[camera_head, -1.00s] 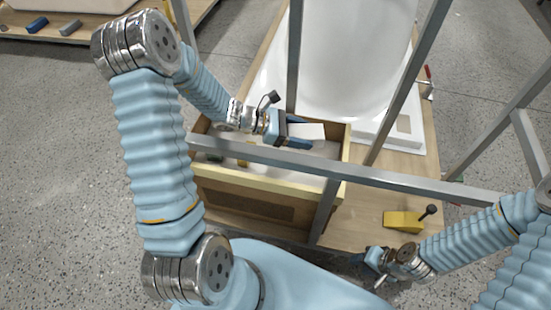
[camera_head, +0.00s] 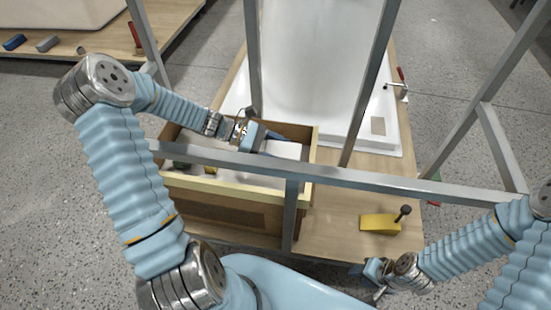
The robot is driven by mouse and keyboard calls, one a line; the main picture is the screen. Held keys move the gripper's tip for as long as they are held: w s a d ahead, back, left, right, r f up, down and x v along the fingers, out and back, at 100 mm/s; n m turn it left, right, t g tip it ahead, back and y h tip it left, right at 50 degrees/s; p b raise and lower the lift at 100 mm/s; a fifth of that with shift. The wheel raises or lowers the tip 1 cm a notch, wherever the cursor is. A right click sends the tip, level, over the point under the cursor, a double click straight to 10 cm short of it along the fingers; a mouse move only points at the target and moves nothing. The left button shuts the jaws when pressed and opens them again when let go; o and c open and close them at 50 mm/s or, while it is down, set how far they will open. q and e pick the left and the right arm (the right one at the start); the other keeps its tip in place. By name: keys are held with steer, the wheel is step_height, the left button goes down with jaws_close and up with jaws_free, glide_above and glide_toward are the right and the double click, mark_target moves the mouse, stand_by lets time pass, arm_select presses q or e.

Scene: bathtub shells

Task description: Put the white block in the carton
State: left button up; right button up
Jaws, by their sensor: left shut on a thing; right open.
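The carton (camera_head: 232,213) is an open brown box with a pale yellow rim, on the wooden table behind a grey metal bar. The white block (camera_head: 284,150) is inside the carton's opening, near its right back part. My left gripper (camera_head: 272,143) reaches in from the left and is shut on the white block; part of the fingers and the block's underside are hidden. My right gripper (camera_head: 374,281) is open and empty at the front right, low by the table's front edge.
Grey metal bars (camera_head: 340,177) cross in front of and above the carton. A yellow block with a black knob (camera_head: 380,222) lies on the table to the right. A white bathtub (camera_head: 318,75) stands behind. Small green and yellow things lie in the carton's left part.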

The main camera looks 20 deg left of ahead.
arm_select(q)
steer(key=shift+f, duration=1.65)
steer(key=shift+f, duration=0.1)
steer(key=shift+f+b, duration=0.4)
steer(key=shift+f, duration=0.1)
steer(key=o, duration=1)
steer(key=shift+r+p, duration=0.3)
steer(key=shift+r, duration=0.15)
steer(key=v, duration=1.2)
steer(key=shift+r, duration=0.2)
